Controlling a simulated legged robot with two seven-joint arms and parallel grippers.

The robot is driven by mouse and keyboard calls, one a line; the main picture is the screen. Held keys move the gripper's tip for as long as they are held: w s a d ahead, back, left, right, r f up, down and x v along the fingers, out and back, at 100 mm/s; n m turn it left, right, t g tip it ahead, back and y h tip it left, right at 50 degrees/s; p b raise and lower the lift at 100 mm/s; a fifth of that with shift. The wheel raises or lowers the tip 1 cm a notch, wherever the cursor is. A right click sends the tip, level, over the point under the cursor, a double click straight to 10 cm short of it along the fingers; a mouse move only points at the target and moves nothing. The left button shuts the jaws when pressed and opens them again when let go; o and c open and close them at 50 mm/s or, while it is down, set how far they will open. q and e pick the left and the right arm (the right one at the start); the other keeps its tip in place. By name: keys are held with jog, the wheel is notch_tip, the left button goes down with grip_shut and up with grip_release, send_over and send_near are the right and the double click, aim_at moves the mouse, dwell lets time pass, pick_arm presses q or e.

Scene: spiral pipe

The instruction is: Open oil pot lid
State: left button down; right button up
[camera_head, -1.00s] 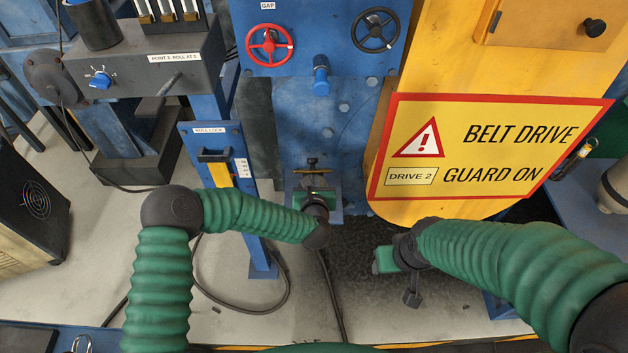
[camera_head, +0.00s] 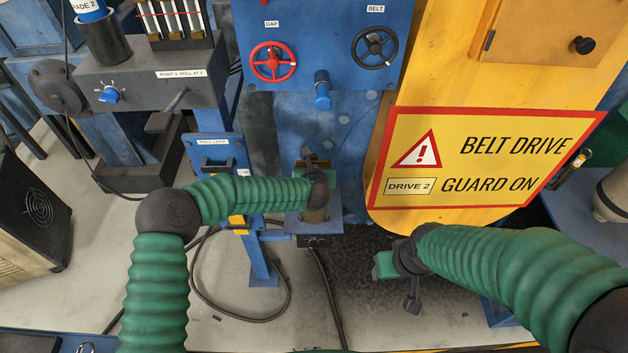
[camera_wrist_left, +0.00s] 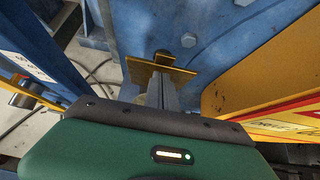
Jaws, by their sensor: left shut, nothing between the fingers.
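The oil pot appears to be the small brown cylinder (camera_head: 314,215) on a blue shelf at the machine's foot in the head view; my left wrist covers its upper part. In the left wrist view a flat brass plate (camera_wrist_left: 181,75), seemingly its lid, lies straight ahead of the fingers. My left gripper (camera_wrist_left: 161,84) is shut and empty, its tips at or very near this plate; I cannot tell whether they touch. In the head view its fingers are mostly hidden behind the wrist. My right gripper (camera_head: 408,285) hangs apart at the lower right, its jaw state unclear.
A blue panel carries a red handwheel (camera_head: 272,53), a black handwheel (camera_head: 375,48) and a blue knob (camera_head: 322,90). The yellow belt guard (camera_head: 400,90) stands right of the pot. The roll lock post (camera_head: 262,262) stands left. A cable (camera_head: 240,316) loops on the floor.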

aim_at(313, 158)
pick_arm(q)
jog(key=shift+w+r+b, duration=0.15)
jog(key=shift+w+b, duration=0.1)
jog(key=shift+w, duration=0.35)
jog(key=shift+w+r+b, duration=0.15)
jog(key=shift+w+b, duration=0.1)
jog(key=shift+w, duration=0.3)
jog(key=shift+w+d+r+b, duration=0.1)
jog(key=shift+w+b, duration=0.05)
jog(key=shift+w, duration=0.35)
jog(key=shift+w+d+r+b, duration=0.1)
jog(key=shift+w+b, duration=0.05)
jog(key=shift+w, duration=0.3)
jog(key=shift+a, duration=0.1)
